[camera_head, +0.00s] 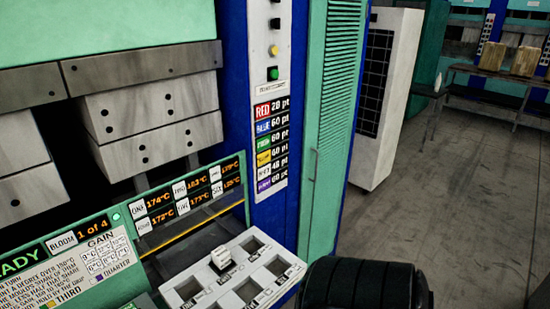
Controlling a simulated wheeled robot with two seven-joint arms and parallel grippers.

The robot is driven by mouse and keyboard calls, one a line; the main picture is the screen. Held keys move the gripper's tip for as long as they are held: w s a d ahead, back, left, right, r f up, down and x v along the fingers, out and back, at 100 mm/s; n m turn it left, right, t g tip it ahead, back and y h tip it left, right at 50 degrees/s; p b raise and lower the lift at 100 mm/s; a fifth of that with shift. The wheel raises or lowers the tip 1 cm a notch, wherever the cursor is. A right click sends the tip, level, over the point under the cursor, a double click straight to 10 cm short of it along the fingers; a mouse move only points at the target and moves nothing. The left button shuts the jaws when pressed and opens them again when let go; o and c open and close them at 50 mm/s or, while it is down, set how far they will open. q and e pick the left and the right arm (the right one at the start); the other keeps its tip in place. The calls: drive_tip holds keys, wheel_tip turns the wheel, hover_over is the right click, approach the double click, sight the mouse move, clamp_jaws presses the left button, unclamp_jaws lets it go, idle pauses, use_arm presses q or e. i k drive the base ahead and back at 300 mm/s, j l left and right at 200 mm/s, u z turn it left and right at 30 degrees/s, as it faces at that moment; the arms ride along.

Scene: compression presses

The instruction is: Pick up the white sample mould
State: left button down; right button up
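A small white block (222,259), which looks like the white sample mould, sits in a pale tray (263,291) at the bottom centre. The tray has several square pockets with small labels. The other pockets that show look empty. The tray's near edge is cut off by the picture's bottom. Neither of my grippers can be made out. A black ribbed part at the bottom right, which seems to be mine, is close to the tray's right side.
A press with grey metal blocks (150,118) and a green panel of temperature readouts (188,195) stands at left. A blue column (235,60) carries buttons and coloured labels. A green louvred cabinet (335,110) rises behind the tray. Open floor (440,190) lies right, with a bench (490,75) holding boxes beyond.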

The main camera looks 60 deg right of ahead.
sight(221, 264)
drive_tip(key=z, duration=1.6)
drive_tip(key=i+l, duration=0.2)
drive_tip(key=l, duration=0.2)
drive_tip(key=i+l, duration=0.2)
drive_tip(key=l, duration=0.2)
drive_tip(key=i+l, duration=0.2)
drive_tip(key=l, duration=0.2)
